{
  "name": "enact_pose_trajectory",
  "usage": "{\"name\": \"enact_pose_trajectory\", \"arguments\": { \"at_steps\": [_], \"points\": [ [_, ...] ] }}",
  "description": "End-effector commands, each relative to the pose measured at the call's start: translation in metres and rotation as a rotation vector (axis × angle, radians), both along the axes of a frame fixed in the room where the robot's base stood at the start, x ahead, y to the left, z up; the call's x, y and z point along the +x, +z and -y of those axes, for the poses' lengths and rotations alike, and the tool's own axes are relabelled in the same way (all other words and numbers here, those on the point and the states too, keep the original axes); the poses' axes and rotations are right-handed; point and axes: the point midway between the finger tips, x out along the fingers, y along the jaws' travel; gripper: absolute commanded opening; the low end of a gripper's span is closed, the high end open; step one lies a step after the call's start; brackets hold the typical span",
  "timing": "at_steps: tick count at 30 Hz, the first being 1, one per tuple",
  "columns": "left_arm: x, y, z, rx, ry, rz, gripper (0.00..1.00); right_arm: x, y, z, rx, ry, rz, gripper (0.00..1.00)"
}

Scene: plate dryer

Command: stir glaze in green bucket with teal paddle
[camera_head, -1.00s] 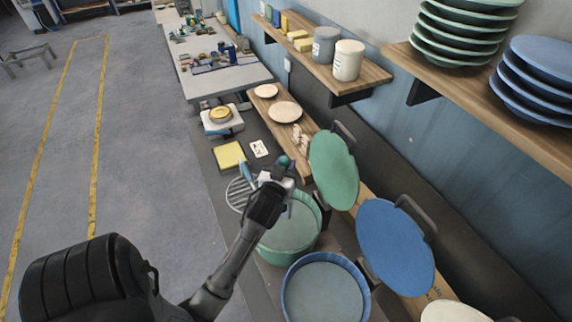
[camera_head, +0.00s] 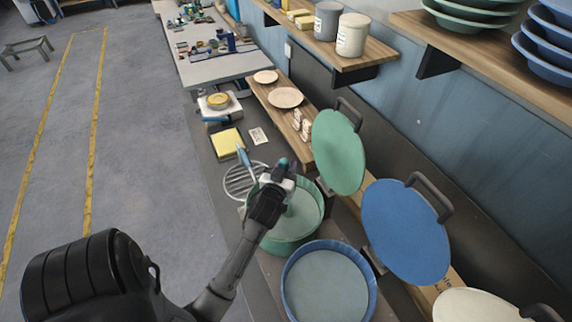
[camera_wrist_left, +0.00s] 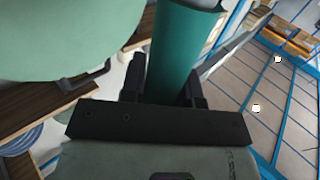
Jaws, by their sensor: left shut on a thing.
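The green bucket (camera_head: 312,225), open at the top with pale glaze inside, stands on the dark bench, right of centre in the head view. My left gripper (camera_head: 281,180) is over the bucket's far left part and hides some of its rim. It is shut on the teal paddle (camera_wrist_left: 180,50), whose thick round handle rises between the fingers in the left wrist view. The handle's end (camera_head: 284,163) shows just above the gripper in the head view. My right gripper is not in view.
The green lid (camera_head: 338,152) stands raised behind the bucket. A blue bucket (camera_head: 289,296) with a raised blue lid (camera_head: 405,232) is nearer. A wire rack (camera_head: 238,183) and yellow sponge (camera_head: 226,143) lie beyond at left. Shelves (camera_head: 480,60) overhang at upper right.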

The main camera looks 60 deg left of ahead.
Motion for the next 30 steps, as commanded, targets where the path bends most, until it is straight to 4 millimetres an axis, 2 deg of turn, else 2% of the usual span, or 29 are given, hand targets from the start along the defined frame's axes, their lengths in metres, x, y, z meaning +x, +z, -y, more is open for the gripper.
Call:
{"name": "enact_pose_trajectory", "arguments": {
  "at_steps": [1, 6, 15, 30],
  "points": [
    [0.0, -0.008, 0.0, 0.0, 0.0, 0.001, 0.06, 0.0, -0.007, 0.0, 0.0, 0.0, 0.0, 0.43],
    [0.0, -0.024, 0.0, 0.0, 0.0, 0.001, 0.06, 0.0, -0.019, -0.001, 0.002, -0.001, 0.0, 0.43],
    [0.0, -0.045, 0.0, 0.001, 0.0, 0.002, 0.06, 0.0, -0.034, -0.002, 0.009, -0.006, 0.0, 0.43],
    [0.0, -0.055, 0.0, 0.001, 0.0, 0.002, 0.06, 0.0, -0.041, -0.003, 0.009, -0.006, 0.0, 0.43]
  ]
}}
